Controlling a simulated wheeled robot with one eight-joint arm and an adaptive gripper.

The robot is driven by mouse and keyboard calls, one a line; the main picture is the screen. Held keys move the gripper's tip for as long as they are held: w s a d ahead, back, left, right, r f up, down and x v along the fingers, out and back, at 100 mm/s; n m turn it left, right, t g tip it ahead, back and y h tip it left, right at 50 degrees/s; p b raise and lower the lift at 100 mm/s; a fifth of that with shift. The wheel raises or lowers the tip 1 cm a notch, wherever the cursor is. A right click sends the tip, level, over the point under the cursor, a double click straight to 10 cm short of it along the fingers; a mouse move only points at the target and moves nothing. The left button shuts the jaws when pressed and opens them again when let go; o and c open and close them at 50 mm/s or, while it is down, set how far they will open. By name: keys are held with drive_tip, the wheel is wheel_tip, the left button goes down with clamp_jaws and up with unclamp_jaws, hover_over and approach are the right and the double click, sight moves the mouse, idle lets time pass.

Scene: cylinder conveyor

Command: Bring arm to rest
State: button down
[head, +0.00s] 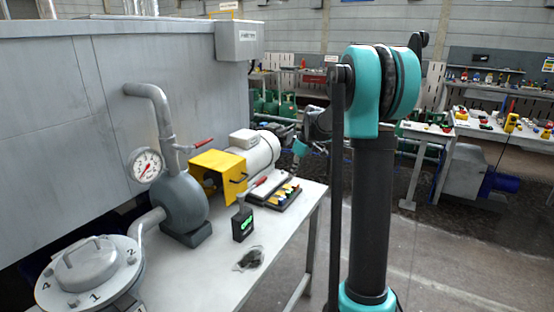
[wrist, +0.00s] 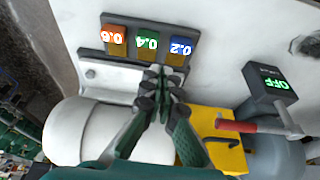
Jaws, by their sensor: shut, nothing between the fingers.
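My gripper (wrist: 160,72) is shut and empty in the wrist view, its dark green fingers meeting at the tips. In that picture the tips lie over the edge of a tray (wrist: 118,66) with an orange 0.6 block (wrist: 114,40), a green 0.4 block (wrist: 146,45) and a blue 0.2 block (wrist: 180,47). I cannot tell how far above the tray they are. In the head view my arm (head: 368,215) stands upright at right of centre, folded over at its teal top joint. Its far end reaches behind the column toward the table, and the fingertips are not clear there.
A white table (head: 217,285) holds a motor (head: 258,150) with a yellow guard (head: 217,165), a grey pump (head: 180,203), a gauge (head: 146,165) and a black box reading OFF (head: 242,224). A numbered dial (head: 90,270) is front left. Floor (head: 440,260) right of my arm is clear.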

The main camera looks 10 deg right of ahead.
drive_tip(key=s+d+f+m+h, duration=0.1)
drive_tip(key=s+f+m, duration=0.2)
drive_tip(key=s, duration=0.9)
drive_tip(key=s+d+f+m+t+h, duration=0.1)
drive_tip(key=s+f+m, duration=0.3)
drive_tip(key=s, duration=0.7)
drive_tip(key=s+d+f+m+h, duration=0.1)
drive_tip(key=s+f+m, duration=0.2)
drive_tip(key=s, duration=0.9)
drive_tip(key=shift+s+f+t, duration=0.35)
drive_tip(key=shift+f+t, duration=0.05)
drive_tip(key=shift+f, duration=0.4)
